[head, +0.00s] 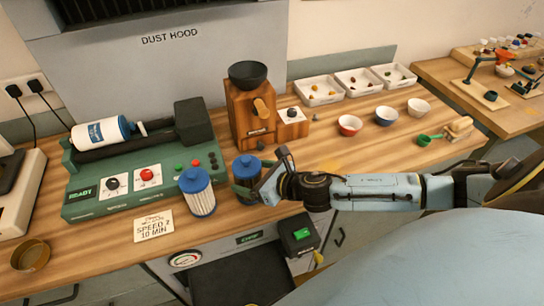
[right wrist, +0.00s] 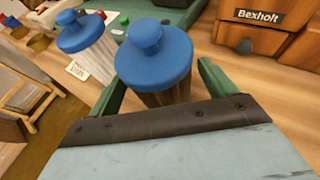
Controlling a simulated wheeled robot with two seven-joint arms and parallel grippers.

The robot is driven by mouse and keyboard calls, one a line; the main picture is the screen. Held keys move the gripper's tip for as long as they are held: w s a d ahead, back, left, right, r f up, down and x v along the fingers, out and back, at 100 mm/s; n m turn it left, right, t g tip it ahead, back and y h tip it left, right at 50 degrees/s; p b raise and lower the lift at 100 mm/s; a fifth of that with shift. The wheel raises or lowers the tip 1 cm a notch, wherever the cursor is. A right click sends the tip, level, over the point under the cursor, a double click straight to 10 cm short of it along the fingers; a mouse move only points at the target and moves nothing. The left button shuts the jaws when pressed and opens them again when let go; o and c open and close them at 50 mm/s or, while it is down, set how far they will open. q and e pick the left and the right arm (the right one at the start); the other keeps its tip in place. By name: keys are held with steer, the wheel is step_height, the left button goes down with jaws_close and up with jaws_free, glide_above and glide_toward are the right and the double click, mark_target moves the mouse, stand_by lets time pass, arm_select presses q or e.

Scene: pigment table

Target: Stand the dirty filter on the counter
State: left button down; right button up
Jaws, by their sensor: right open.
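Two pleated filters with blue caps stand upright side by side at the counter's front. The left one (head: 201,202) has clean white pleats; it also shows in the right wrist view (right wrist: 86,40). The other, a darker filter that looks like the dirty one (head: 246,166), is just right of it, and its cap fills the middle of the right wrist view (right wrist: 152,62). My right gripper (head: 260,180) is open, with its green fingers on either side of the darker filter. I cannot tell whether they touch it. Its lower part is partly hidden. My left gripper is out of view.
A green roller machine (head: 140,180) stands behind the clean filter, with a speed card (head: 153,226) in front. Several bowls, including a red one (head: 350,125), stand at the back right.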

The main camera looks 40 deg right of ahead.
steer(key=v, duration=1)
steer(key=shift+b, duration=0.45)
